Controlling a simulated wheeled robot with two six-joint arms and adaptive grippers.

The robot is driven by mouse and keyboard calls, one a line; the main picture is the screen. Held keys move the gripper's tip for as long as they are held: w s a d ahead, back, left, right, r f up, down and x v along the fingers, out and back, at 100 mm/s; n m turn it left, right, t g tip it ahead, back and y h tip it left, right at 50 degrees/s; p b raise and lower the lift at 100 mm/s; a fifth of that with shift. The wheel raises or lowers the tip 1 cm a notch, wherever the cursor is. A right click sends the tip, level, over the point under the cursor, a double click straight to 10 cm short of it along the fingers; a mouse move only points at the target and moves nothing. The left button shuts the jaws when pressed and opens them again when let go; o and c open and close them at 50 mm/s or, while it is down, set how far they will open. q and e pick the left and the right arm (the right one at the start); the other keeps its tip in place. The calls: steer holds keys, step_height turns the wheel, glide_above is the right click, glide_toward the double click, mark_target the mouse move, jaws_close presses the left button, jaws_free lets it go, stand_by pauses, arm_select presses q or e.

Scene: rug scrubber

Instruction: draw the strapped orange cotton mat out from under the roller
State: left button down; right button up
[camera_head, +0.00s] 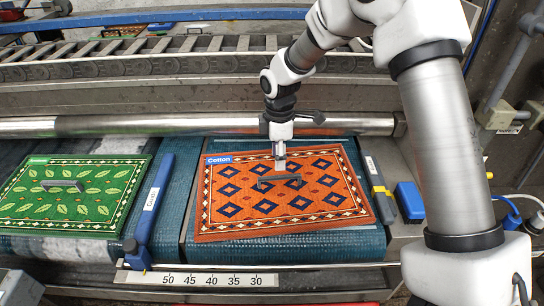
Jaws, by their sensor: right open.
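The orange cotton mat (234,207) has blue diamonds, a cream-dotted border and a blue "Cotton" label. It lies flat, slightly turned, on the teal bed (340,246). Its far edge shows in front of the steel roller (365,125), with a strip of bed between. A dark strap (292,179) stands across the mat's middle. My right gripper (280,167) points down from the far side, open, with its fingertips at the strap. I cannot tell whether they touch it. My left gripper is not in view.
A green leaf-patterned mat (60,209) with a grey strap lies to the left. A blue labelled bar (150,205) separates the beds. A grey-yellow tool (379,190) and a blue block (409,202) lie right of the orange mat. A numbered scale (215,280) runs along the front.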

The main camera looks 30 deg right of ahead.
mark_target(280, 176)
steer(key=shift+s+r, duration=0.2)
steer(key=shift+s, duration=0.6)
steer(key=f+p, duration=0.1)
steer(key=f, duration=0.6)
steer(key=shift+w, duration=0.2)
steer(key=shift+w+f, duration=0.25)
steer(key=shift+f, duration=0.25)
steer(key=shift+s+r, duration=0.1)
steer(key=shift+s, duration=0.05)
jaws_close()
